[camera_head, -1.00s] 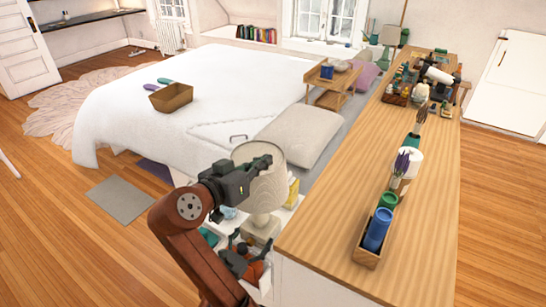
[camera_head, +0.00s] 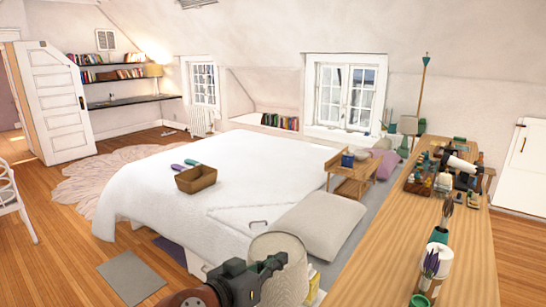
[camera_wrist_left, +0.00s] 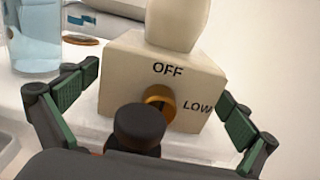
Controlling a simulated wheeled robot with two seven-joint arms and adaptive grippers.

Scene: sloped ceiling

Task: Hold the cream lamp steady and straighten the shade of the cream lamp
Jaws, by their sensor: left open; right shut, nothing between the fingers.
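The cream lamp's shade (camera_head: 284,272) shows at the bottom of the head view; the picture edge cuts off its lower part. In the left wrist view, the lamp's boxy cream base (camera_wrist_left: 120,85) carries the words OFF and LOW and a brass-coloured knob (camera_wrist_left: 161,100). My left gripper (camera_wrist_left: 158,100) is open, its fingers on either side of the base.
A glass of water (camera_wrist_left: 34,40) stands left of the lamp base, close to the left finger. A long wooden counter (camera_head: 390,270) runs along the right. The bed (camera_head: 130,205) with a pillow (camera_head: 318,225) lies beyond the lamp.

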